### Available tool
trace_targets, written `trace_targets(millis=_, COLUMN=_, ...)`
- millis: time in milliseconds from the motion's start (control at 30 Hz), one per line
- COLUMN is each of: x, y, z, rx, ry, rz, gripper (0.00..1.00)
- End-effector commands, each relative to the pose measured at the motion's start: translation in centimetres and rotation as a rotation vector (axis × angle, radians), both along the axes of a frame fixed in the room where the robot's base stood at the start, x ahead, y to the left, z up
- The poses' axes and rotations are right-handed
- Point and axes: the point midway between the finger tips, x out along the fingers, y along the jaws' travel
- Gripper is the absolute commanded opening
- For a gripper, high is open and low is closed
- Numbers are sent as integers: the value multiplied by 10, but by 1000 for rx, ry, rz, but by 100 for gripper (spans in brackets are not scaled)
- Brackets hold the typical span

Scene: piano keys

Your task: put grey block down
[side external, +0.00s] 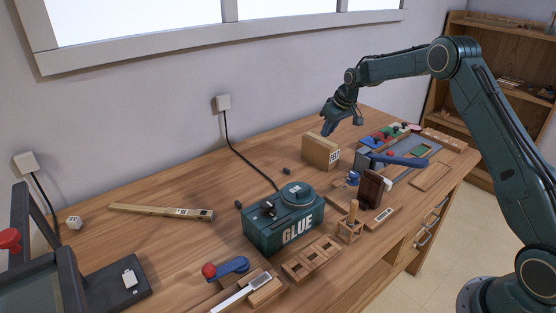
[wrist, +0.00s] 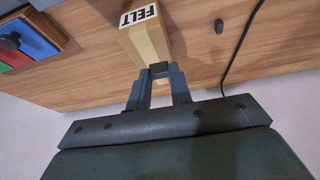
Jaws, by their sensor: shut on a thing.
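My gripper (side external: 328,129) is in the air above and behind the tan FELT box (side external: 322,152). In the wrist view my gripper (wrist: 159,76) has its two fingers shut on a small dark grey block (wrist: 159,69), held between the fingertips. The FELT box (wrist: 146,36) lies just beyond the fingertips in that view; I cannot tell whether the block touches it. In the side view the held block is too small to make out.
A small dark piece (side external: 287,170) lies on the bench left of the FELT box. It appears in the wrist view too (wrist: 219,26). The green GLUE machine (side external: 285,217) stands further forward, with its cord running to the wall. Coloured blocks (side external: 388,134) stand to the right.

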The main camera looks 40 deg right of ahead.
Motion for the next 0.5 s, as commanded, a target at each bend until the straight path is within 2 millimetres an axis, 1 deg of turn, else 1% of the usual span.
trace_targets(millis=33, x=-1, y=0, z=-8, rx=1, ry=4, rz=0, gripper=0)
trace_targets(millis=200, x=0, y=0, z=-25, rx=1, ry=2, rz=-1, gripper=0)
trace_targets(millis=300, x=0, y=0, z=-30, rx=0, ry=1, rz=0, gripper=0)
trace_targets(millis=500, x=0, y=0, z=-30, rx=0, ry=0, rz=0, gripper=0)
